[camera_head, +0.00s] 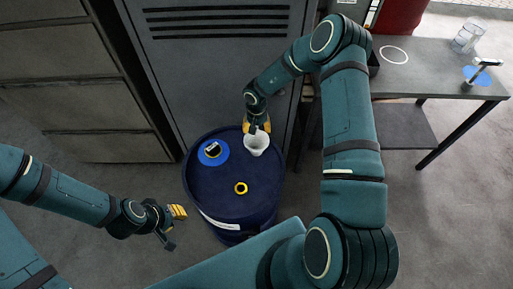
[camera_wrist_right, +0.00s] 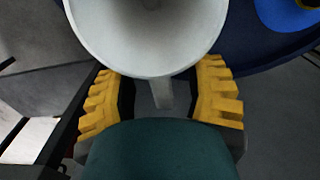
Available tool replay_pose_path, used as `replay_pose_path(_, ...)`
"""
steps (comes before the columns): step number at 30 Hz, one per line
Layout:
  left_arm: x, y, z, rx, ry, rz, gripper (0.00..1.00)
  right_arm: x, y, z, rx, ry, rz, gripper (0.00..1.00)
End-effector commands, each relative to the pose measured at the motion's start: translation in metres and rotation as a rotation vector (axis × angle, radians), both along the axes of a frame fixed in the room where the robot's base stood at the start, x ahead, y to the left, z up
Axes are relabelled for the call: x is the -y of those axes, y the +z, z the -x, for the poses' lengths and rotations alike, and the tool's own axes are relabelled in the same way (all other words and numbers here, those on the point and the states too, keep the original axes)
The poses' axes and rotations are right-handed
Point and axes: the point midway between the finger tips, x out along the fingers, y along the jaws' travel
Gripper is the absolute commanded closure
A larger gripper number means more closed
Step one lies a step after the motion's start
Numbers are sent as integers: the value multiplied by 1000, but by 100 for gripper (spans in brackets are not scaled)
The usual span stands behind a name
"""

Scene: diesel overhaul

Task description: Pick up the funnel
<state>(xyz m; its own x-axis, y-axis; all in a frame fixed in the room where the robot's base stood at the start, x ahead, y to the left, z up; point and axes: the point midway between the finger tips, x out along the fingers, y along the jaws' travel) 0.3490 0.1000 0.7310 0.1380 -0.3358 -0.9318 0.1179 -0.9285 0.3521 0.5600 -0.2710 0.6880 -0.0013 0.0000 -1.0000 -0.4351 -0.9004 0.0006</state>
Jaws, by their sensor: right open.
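The white funnel (camera_head: 257,144) stands on top of the blue drum (camera_head: 215,182), near its back right edge. In the right wrist view the funnel (camera_wrist_right: 148,35) fills the upper middle, its wide mouth towards the camera and a narrow part showing below the rim. My right gripper (camera_head: 256,127) is at the funnel's far side; its yellow fingers (camera_wrist_right: 160,100) are apart, one on each side of the funnel's lower part. I cannot tell whether they touch it. My left gripper (camera_head: 176,222) hangs to the left of the drum, away from the funnel, its jaw state unclear.
The drum top also carries a blue disc with a fitting (camera_head: 213,152) and a yellow ring (camera_head: 241,188). A grey cabinet (camera_head: 220,75) stands close behind the drum. A table (camera_head: 430,72) at the right holds a clear jar (camera_head: 467,37). Floor is free at right.

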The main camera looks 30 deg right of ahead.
Motion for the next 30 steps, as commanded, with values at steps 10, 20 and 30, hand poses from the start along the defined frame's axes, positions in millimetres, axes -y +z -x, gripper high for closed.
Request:
replay_pose_path(10, 0, -4, -1, 3, 1, 0, 77, 0, -14, -1, 2, 0, 0, 47)
replay_pose_path(20, 0, -4, -1, 3, 1, 0, 77, 0, -14, -1, 1, 0, 0, 100)
replay_pose_path(30, 0, -4, -1, 3, 1, 0, 77, 0, -13, -1, 2, 0, 0, 100)
